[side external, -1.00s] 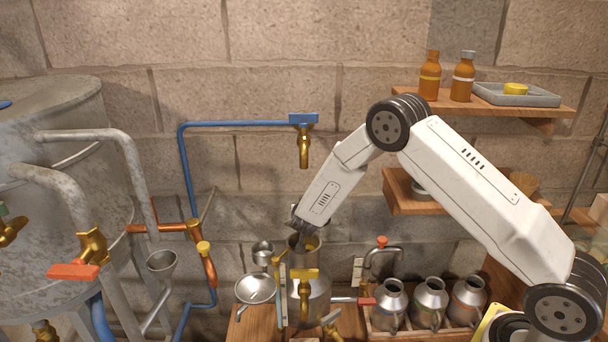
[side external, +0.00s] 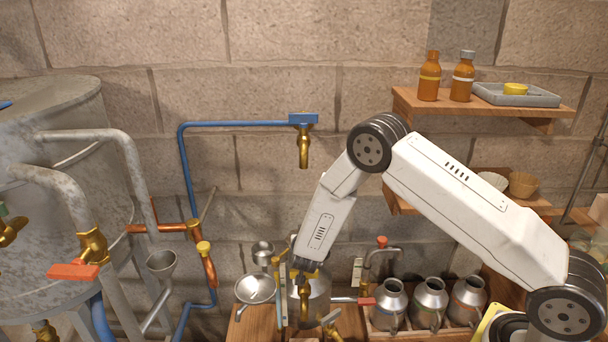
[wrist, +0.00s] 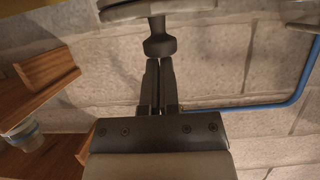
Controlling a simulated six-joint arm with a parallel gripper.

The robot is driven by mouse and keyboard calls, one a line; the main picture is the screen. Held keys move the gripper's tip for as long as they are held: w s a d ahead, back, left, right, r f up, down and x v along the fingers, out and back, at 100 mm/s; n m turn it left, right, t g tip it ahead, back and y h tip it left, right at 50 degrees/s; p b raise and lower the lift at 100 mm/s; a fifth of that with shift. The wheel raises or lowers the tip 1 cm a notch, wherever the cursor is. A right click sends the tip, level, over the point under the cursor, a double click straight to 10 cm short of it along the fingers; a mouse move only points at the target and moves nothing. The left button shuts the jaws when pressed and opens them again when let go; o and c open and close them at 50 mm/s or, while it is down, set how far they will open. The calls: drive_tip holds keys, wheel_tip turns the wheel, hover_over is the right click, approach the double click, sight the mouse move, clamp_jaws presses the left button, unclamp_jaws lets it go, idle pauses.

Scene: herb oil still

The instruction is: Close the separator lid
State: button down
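The separator (side external: 320,302) is a grey metal vessel on the wooden bench, with brass valves in front of it. My gripper (side external: 306,274) points down at its top and hides the rim there. In the wrist view my gripper (wrist: 160,63) has its fingers together, with only a thin slit between them. A dark knob (wrist: 160,46) on a stem sits just past the fingertips. A grey disc (wrist: 185,8), apparently the lid, is behind it at the top edge. I cannot tell if the fingertips touch the knob. The lid's angle is unclear in the side view.
A brass tap (side external: 304,150) on a blue pipe hangs above the separator. Shelves (side external: 480,108) with bottles are on the wall at right.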

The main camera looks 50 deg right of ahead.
drive_tip(key=shift+s+a+f, duration=0.2)
drive_tip(key=shift+s+f, duration=0.15)
drive_tip(key=shift+f, duration=0.4)
drive_tip(key=shift+a+r, duration=0.1)
drive_tip(key=shift+r, duration=0.45)
drive_tip(key=r, duration=0.4)
drive_tip(key=shift+w+d+r, duration=0.2)
drive_tip(key=shift+w+d, duration=0.05)
drive_tip(key=shift+w, duration=0.05)
drive_tip(key=s+a+f, duration=0.3)
drive_tip(key=s+a, duration=0.3)
drive_tip(key=shift+s+a+f, duration=0.25)
drive_tip(key=shift+s+a, duration=0.05)
